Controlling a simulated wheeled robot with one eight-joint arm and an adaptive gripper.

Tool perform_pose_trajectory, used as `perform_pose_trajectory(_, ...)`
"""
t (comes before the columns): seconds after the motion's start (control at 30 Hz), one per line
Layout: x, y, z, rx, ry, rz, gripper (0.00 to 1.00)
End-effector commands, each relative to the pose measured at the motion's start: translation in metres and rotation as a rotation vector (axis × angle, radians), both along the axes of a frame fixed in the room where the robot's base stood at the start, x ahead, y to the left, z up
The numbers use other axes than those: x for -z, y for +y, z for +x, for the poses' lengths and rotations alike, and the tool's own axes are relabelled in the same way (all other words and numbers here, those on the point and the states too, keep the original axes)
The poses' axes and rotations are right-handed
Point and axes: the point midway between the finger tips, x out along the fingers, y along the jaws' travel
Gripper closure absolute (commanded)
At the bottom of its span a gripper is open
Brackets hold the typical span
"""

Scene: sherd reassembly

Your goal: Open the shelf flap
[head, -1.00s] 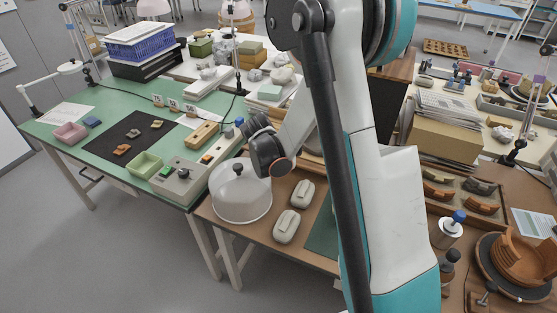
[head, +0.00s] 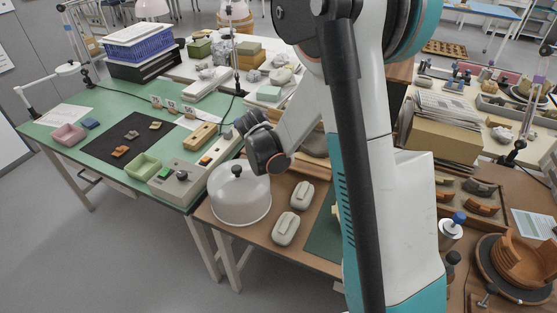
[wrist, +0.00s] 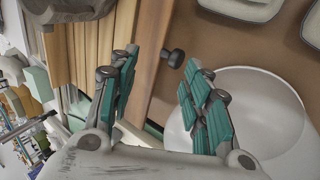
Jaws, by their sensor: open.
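In the wrist view, a small dark knob (wrist: 173,57) sticks out beside the edge of pale wooden boards (wrist: 92,55), which look like the shelf front. I cannot tell where the flap's edges run. My gripper (wrist: 158,68) is open and empty, its two green-padded fingers apart. The knob shows in the gap between the fingertips, beyond them; I see no contact. In the head view, my arm hides most of the shelf, and the fingers cannot be made out.
A clear dome (head: 239,193) with a black top knob stands close by on the brown table; it also shows beside the right finger in the wrist view (wrist: 285,115). Two grey stone-like blocks (head: 286,228) lie to its right. A grey control box (head: 183,178) sits left.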

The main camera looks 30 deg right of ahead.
Motion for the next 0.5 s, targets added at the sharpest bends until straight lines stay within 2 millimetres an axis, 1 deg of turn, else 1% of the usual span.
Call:
perform_pose_trajectory(0.03,-0.009,0.004,-0.003,-0.001,0.000,0.000,0.56)
perform_pose_trajectory(0.3,-0.048,0.022,-0.018,0.001,-0.001,0.000,0.56)
perform_pose_trajectory(0.5,-0.068,0.032,-0.025,0.001,-0.001,0.000,0.56)
